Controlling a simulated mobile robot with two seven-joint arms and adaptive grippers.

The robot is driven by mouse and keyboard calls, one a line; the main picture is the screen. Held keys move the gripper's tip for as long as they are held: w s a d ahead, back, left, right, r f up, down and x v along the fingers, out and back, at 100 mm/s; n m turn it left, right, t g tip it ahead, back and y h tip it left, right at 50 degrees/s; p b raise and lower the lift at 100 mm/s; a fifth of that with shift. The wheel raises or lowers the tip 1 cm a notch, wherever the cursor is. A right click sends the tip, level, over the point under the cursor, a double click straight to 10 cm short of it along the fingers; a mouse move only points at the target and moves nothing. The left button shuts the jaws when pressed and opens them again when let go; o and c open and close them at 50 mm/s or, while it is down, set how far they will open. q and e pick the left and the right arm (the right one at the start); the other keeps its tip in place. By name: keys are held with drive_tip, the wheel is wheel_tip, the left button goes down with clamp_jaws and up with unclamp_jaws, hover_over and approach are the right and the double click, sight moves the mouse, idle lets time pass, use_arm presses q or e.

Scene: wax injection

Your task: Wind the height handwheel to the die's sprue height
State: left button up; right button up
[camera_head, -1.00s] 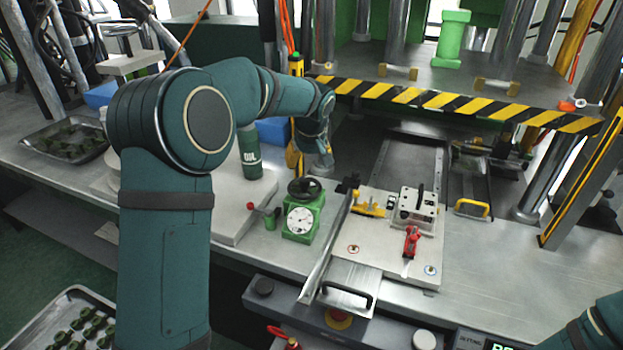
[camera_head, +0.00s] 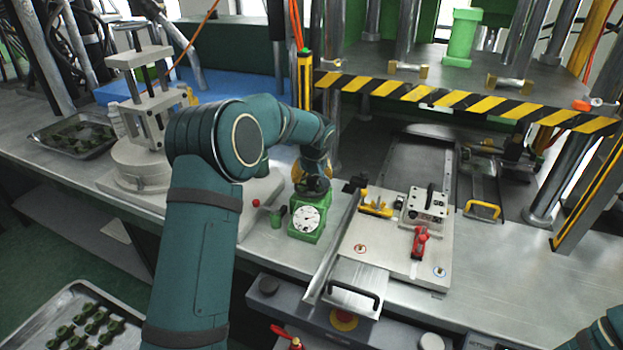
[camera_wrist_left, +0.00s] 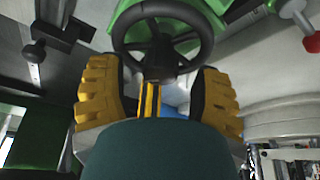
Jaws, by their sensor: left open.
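The height handwheel (camera_head: 312,188) is a dark spoked wheel on top of a green unit with a white round dial (camera_head: 306,218). In the left wrist view the handwheel (camera_wrist_left: 160,68) fills the top middle. My left gripper (camera_head: 313,172) hangs over the wheel and partly covers it. Its yellow-padded fingers (camera_wrist_left: 158,100) are apart, one toward each side of the wheel, and hold nothing. I cannot tell whether they touch the rim. The likely die, a pale metal block with a black handle (camera_head: 425,208), sits on the plate to the right. My right gripper is out of view.
A red toggle clamp (camera_head: 420,242) and a yellow clamp (camera_head: 376,206) stand on the light plate (camera_head: 385,248). A red-knobbed lever (camera_head: 256,203) is left of the dial unit. A yellow-black striped beam (camera_head: 460,103) crosses behind. The front-right tabletop is clear.

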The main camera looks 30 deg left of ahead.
use_arm(q)
drive_tip(key=shift+w+f, duration=0.1)
drive_tip(key=shift+f, duration=0.2)
clamp_jaws()
drive_tip(key=shift+a+m, duration=0.1)
drive_tip(key=shift+m, duration=0.3)
drive_tip(key=m+p, duration=0.1)
drive_tip(key=m, duration=0.1)
drive_tip(key=m+h+p, duration=0.1)
drive_tip(key=shift+r+m+t+h, duration=0.1)
drive_tip(key=shift+m+t+h, duration=0.2)
drive_tip(key=shift+m+t, duration=0.1)
drive_tip(key=m+h+p, duration=0.1)
drive_tip(key=m+p, duration=0.1)
drive_tip(key=m, duration=0.2)
drive_tip(key=shift+h, duration=0.4)
drive_tip(key=shift+m+h+p, duration=0.4)
drive_tip(key=shift+m+p, duration=0.35)
drive_tip(key=shift+m, duration=0.65)
drive_tip(key=shift+f, duration=0.2)
